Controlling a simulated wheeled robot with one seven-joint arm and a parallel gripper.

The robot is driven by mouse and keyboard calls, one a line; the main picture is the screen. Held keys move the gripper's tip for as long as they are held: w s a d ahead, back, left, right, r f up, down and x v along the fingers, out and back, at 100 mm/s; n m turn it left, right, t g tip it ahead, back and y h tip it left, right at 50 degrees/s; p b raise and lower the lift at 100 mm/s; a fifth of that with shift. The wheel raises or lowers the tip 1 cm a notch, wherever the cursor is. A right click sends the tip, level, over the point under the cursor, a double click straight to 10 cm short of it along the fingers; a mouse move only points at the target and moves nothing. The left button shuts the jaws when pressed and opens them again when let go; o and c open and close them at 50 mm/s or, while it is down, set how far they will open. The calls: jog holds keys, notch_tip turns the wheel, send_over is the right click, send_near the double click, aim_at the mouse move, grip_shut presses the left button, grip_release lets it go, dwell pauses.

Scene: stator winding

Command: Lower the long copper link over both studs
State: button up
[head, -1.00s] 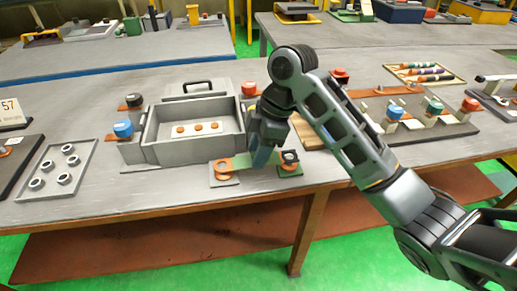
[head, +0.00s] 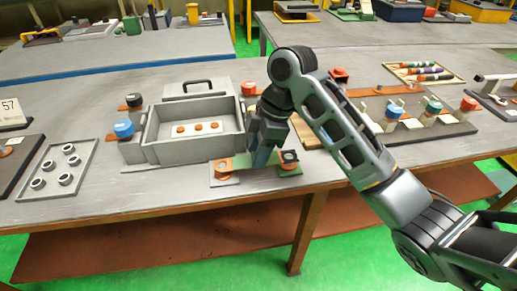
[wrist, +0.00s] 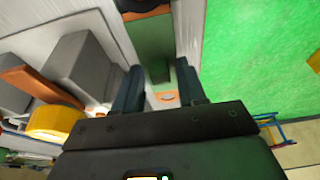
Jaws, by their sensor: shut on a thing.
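The long copper link (head: 241,160) has a green middle and copper ends. It spans the two small grey stud bases in front of the open grey box. My gripper (head: 262,163) points down and is shut on the link's green middle. In the wrist view, the link's green part (wrist: 153,43) lies between the fingers of my gripper (wrist: 159,67). The left stud base (head: 225,180) is under the link's left end. A black-topped post (head: 290,156) stands at the right end. I cannot tell whether the studs pass through the link's holes.
The open grey box (head: 160,140) with copper discs inside stands just behind. A tray of grey rings (head: 75,180) lies left. The table's front edge is close to the link.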

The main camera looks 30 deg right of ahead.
aim_at(252, 155)
jog(key=shift+f+b, duration=0.35)
jog(key=shift+f, duration=0.75)
dwell(1.3)
jog(key=o, duration=1.2)
jog(key=shift+c, duration=0.2)
jog(key=shift+r, duration=0.1)
notch_tip(252, 155, up, 7)
jog(key=p, duration=0.6)
jog(key=shift+s, duration=0.1)
